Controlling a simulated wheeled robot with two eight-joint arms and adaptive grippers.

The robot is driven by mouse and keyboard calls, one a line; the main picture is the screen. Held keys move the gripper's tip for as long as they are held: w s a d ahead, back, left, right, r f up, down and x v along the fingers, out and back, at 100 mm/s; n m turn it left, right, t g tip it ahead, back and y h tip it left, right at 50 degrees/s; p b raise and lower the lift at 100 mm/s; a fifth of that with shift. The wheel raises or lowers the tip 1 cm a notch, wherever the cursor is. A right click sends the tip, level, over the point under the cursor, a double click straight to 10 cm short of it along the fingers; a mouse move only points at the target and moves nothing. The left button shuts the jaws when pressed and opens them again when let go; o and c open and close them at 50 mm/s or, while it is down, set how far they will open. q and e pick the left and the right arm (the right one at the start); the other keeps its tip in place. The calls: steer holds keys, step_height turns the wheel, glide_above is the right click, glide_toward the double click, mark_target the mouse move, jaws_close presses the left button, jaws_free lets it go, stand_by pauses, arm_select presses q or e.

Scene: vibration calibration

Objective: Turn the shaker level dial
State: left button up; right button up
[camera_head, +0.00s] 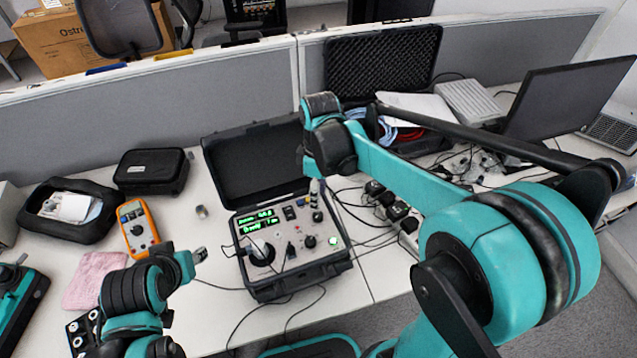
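The shaker calibrator is an open black case with a grey control panel (290,236) on the table, its lid raised behind. The panel has a green-lit display (258,222), a large round black part (262,253) at its left and several small knobs, one black knob (310,241) right of centre. I cannot read which one is the level dial. My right gripper (315,188) points down over the panel's upper right, its fingers narrow and partly merged with the parts behind. My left gripper (200,255) is left of the case, apart from it; its finger gap is too small to tell.
An orange multimeter (138,228), a black pouch (152,170) and a pink cloth (95,280) lie to the left. Cables and black adapters (392,207) lie right of the case. A monitor (570,100) stands at the back right. A grey partition (230,90) runs behind.

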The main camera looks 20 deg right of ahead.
steer(key=shift+w+r, duration=0.1)
steer(key=shift+r, duration=2)
steer(key=shift+d, duration=0.1)
steer(key=s+d+f+m+t, duration=0.1)
steer(key=s+d+m+t, duration=0.3)
steer(key=s+m+t, duration=0.3)
steer(key=s+m, duration=0.4)
steer(key=m, duration=0.1)
steer(key=shift+d+f+t, duration=0.15)
steer(key=shift+t, duration=0.25)
stand_by(0.9)
